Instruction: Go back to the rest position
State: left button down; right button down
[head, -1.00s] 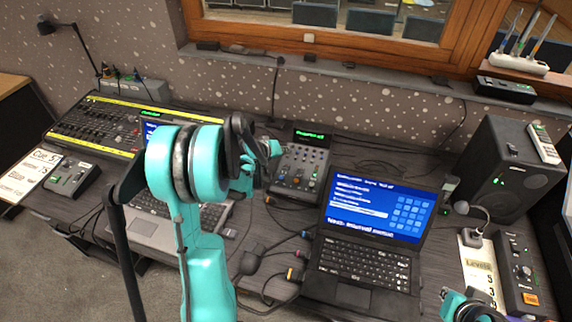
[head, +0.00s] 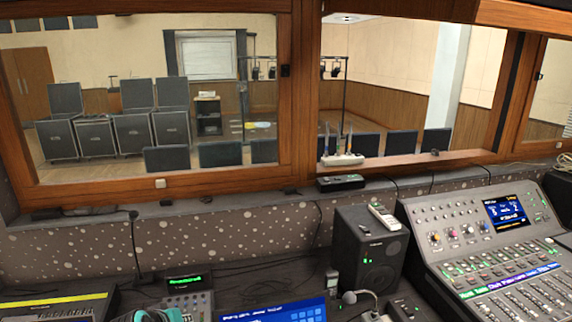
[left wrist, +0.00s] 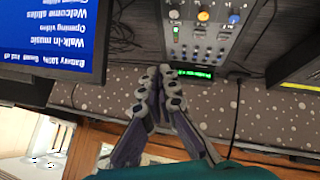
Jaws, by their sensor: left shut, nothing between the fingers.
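My left gripper (left wrist: 160,78) shows in the left wrist view with its fingers together and nothing between them. It is over the desk, near the small fader unit (left wrist: 208,35) with a green display. Only a teal and black bit of my left arm (head: 165,315) shows at the bottom edge of the head view. The fader unit's top (head: 188,298) and the laptop's blue screen (head: 275,312) are at the bottom of the head view. The laptop screen also shows in the left wrist view (left wrist: 45,35). My right gripper is in neither view.
A black speaker (head: 368,255) stands on the desk, with a large mixing console (head: 480,260) to its right. Another console with a yellow strip (head: 60,305) is at bottom left. A wood-framed window (head: 225,182) and speckled wall are behind.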

pick_arm(q)
jog(key=s+d+m, duration=0.1)
jog(key=s+d, duration=0.2)
jog(key=s, duration=0.3)
jog(key=s+d+m+g, duration=0.1)
jog(key=s+d+m, duration=0.1)
jog(key=s, duration=0.4)
jog(key=s+d+m, duration=0.1)
jog(key=s+d, duration=0.2)
jog(key=s, duration=0.3)
jog(key=shift+s+d+r+y, duration=0.3)
jog(key=shift+s+d+y, duration=0.05)
jog(key=shift+d+y, duration=0.05)
